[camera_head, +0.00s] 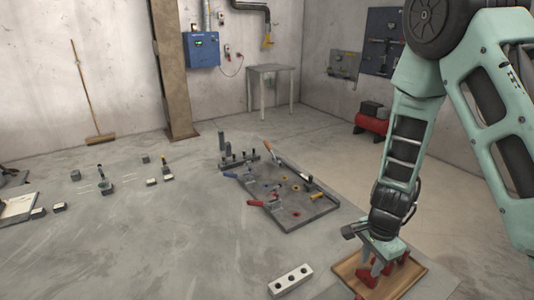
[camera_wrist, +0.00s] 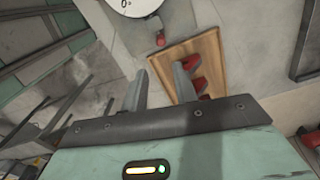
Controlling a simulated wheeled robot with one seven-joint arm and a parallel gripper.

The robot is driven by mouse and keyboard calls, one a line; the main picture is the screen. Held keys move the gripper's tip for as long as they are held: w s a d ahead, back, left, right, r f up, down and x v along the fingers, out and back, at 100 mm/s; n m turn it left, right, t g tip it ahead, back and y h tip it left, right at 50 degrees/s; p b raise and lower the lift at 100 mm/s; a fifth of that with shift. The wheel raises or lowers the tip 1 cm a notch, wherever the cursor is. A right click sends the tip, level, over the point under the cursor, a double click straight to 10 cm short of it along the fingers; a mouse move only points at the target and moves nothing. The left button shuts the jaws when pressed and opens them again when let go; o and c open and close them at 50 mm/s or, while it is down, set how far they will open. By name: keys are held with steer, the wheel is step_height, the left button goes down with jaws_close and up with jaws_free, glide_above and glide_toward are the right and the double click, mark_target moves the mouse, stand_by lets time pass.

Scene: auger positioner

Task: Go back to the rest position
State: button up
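My gripper (camera_head: 376,262) hangs above the wooden tray (camera_head: 415,272) at the bottom right of the head view. In the wrist view my gripper (camera_wrist: 161,72) has its two grey fingers apart, with nothing between them. Red pieces (camera_wrist: 196,76) lie on the wooden tray (camera_wrist: 207,46), to the right of the fingers in the wrist view. They also show under my gripper in the head view as red pieces (camera_head: 367,277), partly hidden by the fingers. I cannot tell whether a finger touches one.
A pale block with holes (camera_head: 290,280) lies left of the tray. Small blocks (camera_head: 75,175) are spread at the left. A round white dial (camera_wrist: 132,5) shows in the wrist view. The table's left front is clear.

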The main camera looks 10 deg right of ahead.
steer(key=s+a+r+n+y+b, duration=0.1)
steer(key=s+a+r+n, duration=0.15)
steer(key=a+n, duration=0.35)
steer(key=s+a+r+n+y+b, duration=0.1)
steer(key=a+r+n+b, duration=0.2)
steer(key=a, duration=0.5)
steer(key=s+a+r+n+b, duration=0.1)
steer(key=s+a+r+n, duration=0.2)
steer(key=s+n, duration=0.3)
steer(key=s+a+r+n+h+b, duration=0.1)
steer(key=s+a+r+n, duration=0.2)
steer(key=s+r+n, duration=0.2)
steer(key=s+n, duration=0.2)
steer(key=n, duration=0.2)
steer(key=shift+s+a+r, duration=0.25)
steer(key=shift+a+r, duration=0.1)
